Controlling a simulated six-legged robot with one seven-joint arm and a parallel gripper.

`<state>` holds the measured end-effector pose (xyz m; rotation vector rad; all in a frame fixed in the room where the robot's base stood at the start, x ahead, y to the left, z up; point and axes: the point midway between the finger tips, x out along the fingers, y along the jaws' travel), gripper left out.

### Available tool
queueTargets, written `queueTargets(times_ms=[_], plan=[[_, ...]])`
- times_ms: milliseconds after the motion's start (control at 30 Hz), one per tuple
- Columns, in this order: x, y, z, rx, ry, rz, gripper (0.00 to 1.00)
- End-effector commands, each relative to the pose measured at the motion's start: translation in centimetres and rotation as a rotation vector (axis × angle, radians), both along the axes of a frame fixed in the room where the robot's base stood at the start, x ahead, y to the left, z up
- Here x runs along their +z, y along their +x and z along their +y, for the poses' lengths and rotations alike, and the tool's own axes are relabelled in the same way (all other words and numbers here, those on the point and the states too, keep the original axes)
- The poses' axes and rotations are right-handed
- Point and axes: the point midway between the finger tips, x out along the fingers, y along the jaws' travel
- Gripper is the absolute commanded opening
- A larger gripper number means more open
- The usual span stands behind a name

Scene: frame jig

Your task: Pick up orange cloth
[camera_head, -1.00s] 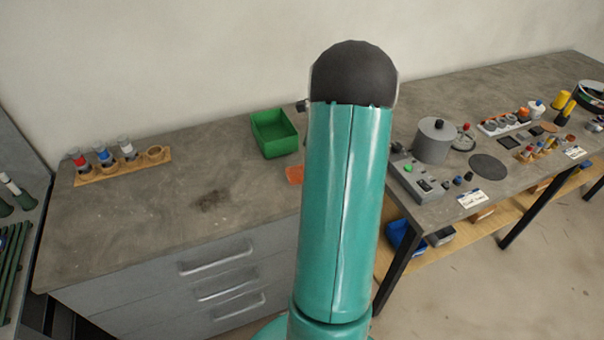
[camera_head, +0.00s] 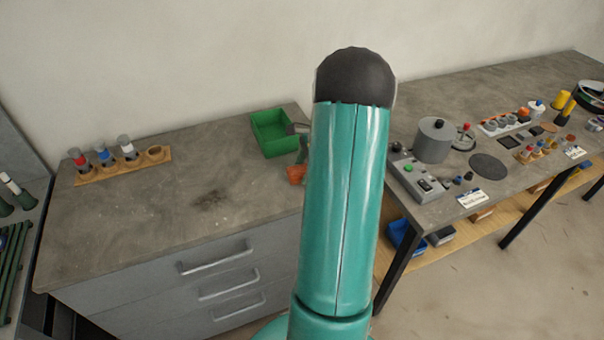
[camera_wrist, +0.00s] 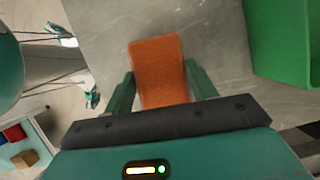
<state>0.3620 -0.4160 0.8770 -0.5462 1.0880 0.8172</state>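The orange cloth (camera_wrist: 158,72) lies on the grey worktop and shows between the two green fingers of my gripper (camera_wrist: 159,68) in the wrist view. The fingers stand wide apart, one on each side of the cloth, with their tips close to its side edges. I cannot tell whether they touch it. In the head view the cloth (camera_head: 296,174) is partly hidden behind my arm, at the right end of the drawer bench. Part of my gripper (camera_head: 303,152) shows just above it there.
A green bin (camera_head: 270,137) stands just behind the cloth, at the right in the wrist view (camera_wrist: 280,45). A wooden rack (camera_head: 122,165) with several capped vials is at the left. A second bench (camera_head: 440,215) holds devices at the right. The bench middle is clear.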

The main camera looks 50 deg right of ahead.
Motion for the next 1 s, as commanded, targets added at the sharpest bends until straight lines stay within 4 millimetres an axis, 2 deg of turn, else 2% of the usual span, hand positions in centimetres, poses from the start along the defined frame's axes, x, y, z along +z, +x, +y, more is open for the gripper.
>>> queueTargets(times_ms=[33, 100, 367, 567, 733, 867, 1000], plan=[[0.0, 0.0, 0.0, 0.0, 0.0, 0.0, 0.46], [0.0, 0.0, 0.0, 0.0, 0.0, 0.0, 0.34], [0.1, 0.0, 0.0, 0.0, 0.0, 0.0, 0.34], [1.1, 0.0, -0.1, 0.0, -0.001, 0.0, 0.34], [3.5, 0.1, 0.0, 0.0, -0.003, -0.002, 0.34], [5.8, -0.9, 1.9, 0.001, -0.003, -0.002, 0.34], [9.0, -2.0, 4.4, 0.002, -0.004, -0.002, 0.34]])
